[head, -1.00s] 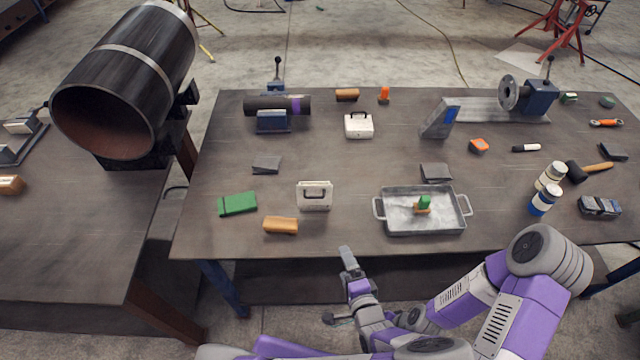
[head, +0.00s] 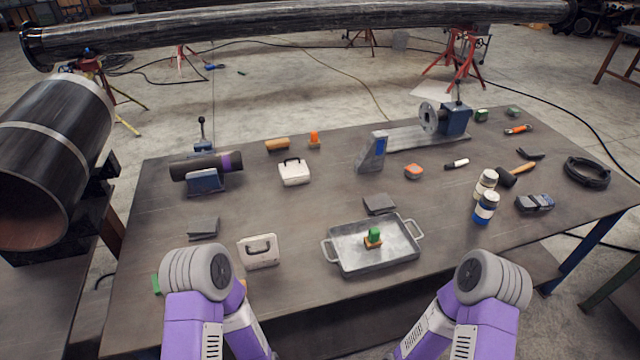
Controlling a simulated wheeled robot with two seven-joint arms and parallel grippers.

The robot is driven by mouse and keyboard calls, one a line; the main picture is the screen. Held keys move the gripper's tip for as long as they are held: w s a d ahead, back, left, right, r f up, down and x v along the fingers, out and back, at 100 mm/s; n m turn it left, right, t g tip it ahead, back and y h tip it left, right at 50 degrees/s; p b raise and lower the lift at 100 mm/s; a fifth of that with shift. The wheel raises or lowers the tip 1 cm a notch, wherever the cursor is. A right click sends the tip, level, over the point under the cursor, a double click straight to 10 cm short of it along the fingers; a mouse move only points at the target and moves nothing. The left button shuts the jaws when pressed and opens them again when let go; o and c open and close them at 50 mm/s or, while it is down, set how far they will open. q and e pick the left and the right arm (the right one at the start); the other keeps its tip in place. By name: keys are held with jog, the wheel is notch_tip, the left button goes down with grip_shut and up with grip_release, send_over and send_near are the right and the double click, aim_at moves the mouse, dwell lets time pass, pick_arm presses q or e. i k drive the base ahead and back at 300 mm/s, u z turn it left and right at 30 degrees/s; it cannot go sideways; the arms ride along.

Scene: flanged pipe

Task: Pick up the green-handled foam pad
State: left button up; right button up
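The tray has a loop handle at each end, and nothing covers the pad. The upper parts of both my arms show at the bottom of the head view, one on each side of the tray. Neither gripper is in view, so I cannot see whether they hold anything.
A white case (head: 258,252) stands left of the tray and a dark wedge-shaped block (head: 379,204) lies just behind it. Two bottles (head: 485,207) stand to the right. A large pipe (head: 50,150) is at the far left. The table between tray and bottles is clear.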

aim_at(373, 241)
jog(key=z, duration=2.35)
jog(key=i, duration=1.3)
jog(key=u, duration=2.95)
